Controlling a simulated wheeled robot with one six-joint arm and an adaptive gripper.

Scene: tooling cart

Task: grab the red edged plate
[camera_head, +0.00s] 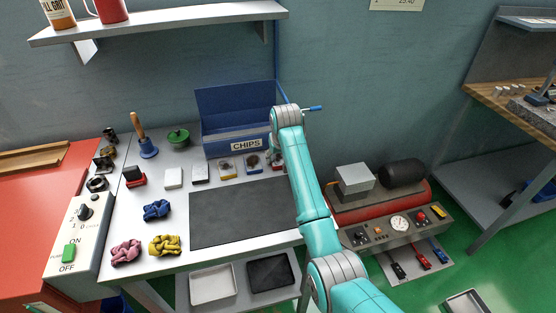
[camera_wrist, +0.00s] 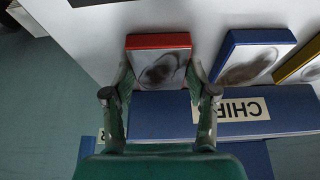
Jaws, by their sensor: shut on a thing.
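The red edged plate (camera_wrist: 158,41) has a red rim and a pale face with a dark blurred mark. In the wrist view my gripper (camera_wrist: 160,80) has one finger on each side of it, shut on its sides near the red edge. The plate is in line with the blue edged plate (camera_wrist: 252,60); I cannot tell whether it is off the table. In the head view my arm largely covers the red edged plate and the fingers.
The blue CHIPS bin (camera_head: 236,143) stands just behind the plates. A yellow edged plate (camera_head: 225,166) lies left of the blue edged one. A dark mat (camera_head: 235,213) lies in front, bare. Knotted cloth-like pieces (camera_head: 157,210) lie at left.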

